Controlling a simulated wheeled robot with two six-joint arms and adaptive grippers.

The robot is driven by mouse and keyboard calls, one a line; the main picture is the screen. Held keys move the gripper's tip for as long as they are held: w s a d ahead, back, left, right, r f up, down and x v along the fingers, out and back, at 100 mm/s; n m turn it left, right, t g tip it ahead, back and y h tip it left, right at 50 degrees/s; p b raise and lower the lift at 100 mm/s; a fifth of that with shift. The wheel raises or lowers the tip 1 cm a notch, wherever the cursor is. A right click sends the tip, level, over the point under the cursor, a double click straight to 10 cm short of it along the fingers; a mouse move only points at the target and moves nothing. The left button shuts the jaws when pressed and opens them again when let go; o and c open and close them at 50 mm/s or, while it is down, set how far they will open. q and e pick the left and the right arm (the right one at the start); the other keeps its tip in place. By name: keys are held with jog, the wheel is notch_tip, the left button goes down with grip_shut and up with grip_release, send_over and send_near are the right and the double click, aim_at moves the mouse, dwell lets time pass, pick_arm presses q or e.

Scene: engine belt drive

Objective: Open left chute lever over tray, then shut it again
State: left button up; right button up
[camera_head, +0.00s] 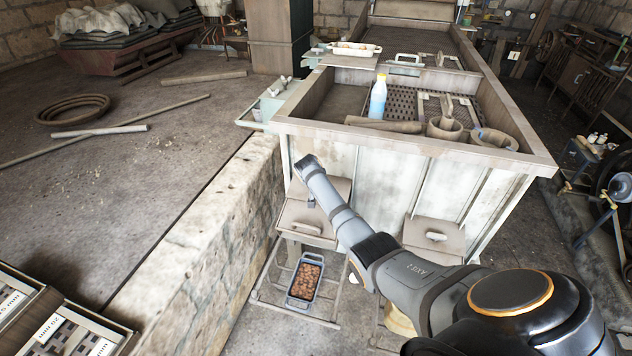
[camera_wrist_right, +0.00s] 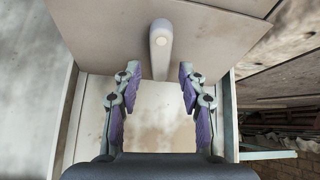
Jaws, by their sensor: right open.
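The left chute (camera_head: 300,218) is a pale box on the front of the hopper. The tray (camera_head: 299,303), blue-grey and filled with brown lumps, sits on a low stand below it. My right arm reaches across to this chute in the head view, hiding part of it; its fingers are not clear there. In the right wrist view my right gripper (camera_wrist_right: 158,73) is open and empty. The lever (camera_wrist_right: 160,45), a pale bar with a round end, points in between the fingertips with gaps on both sides. My left gripper is not in view.
A second chute (camera_head: 435,237) is to the right, partly behind my arm. A stone wall (camera_head: 215,235) runs along the left side.

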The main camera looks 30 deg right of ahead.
jog(key=v, duration=1.1)
jog(key=shift+s+a+r, duration=0.2)
jog(key=shift+a, duration=0.05)
